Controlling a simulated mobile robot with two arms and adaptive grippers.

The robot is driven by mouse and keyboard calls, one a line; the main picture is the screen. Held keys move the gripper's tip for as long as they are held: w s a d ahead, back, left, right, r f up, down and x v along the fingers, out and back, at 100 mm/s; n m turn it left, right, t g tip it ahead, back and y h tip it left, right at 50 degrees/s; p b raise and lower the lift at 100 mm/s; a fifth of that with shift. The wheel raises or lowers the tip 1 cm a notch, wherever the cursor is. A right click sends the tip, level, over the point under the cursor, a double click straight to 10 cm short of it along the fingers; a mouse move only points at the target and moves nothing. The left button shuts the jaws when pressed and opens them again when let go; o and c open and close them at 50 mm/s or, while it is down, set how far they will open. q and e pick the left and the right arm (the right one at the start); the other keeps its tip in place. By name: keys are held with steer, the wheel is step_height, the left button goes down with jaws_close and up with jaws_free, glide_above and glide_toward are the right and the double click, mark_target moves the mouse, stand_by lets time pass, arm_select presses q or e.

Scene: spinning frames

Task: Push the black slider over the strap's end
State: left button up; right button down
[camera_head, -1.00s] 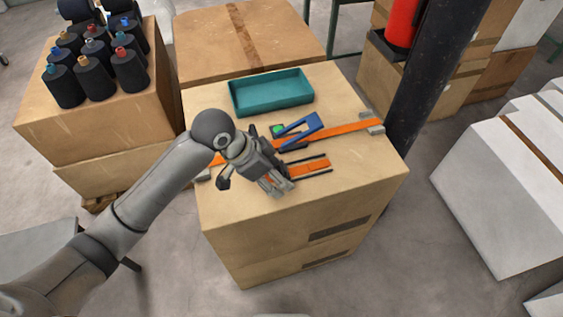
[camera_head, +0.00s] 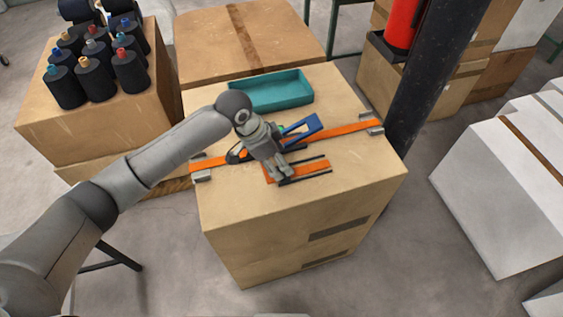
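An orange strap (camera_head: 347,129) lies across the top of a cardboard box. A shorter orange strip (camera_head: 315,167), apparently the strap's end, lies in front of it between two thin dark rails (camera_head: 307,178). My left gripper (camera_head: 281,177) points down at the left part of this strip, with orange showing on both sides of its fingers. Its finger gap is too small to read. I cannot make out the black slider separately; the gripper covers that area. A blue lever-like part (camera_head: 303,127) stands behind the strap.
A teal tray (camera_head: 270,103) lies at the back of the box top. Grey metal blocks sit at the strap's left (camera_head: 202,175) and right (camera_head: 375,131) ends. A dark post (camera_head: 428,85) stands close at the right. The box top's front (camera_head: 240,200) is clear.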

arm_select(q)
steer(key=shift+x, duration=1.5)
steer(key=shift+c, duration=0.2)
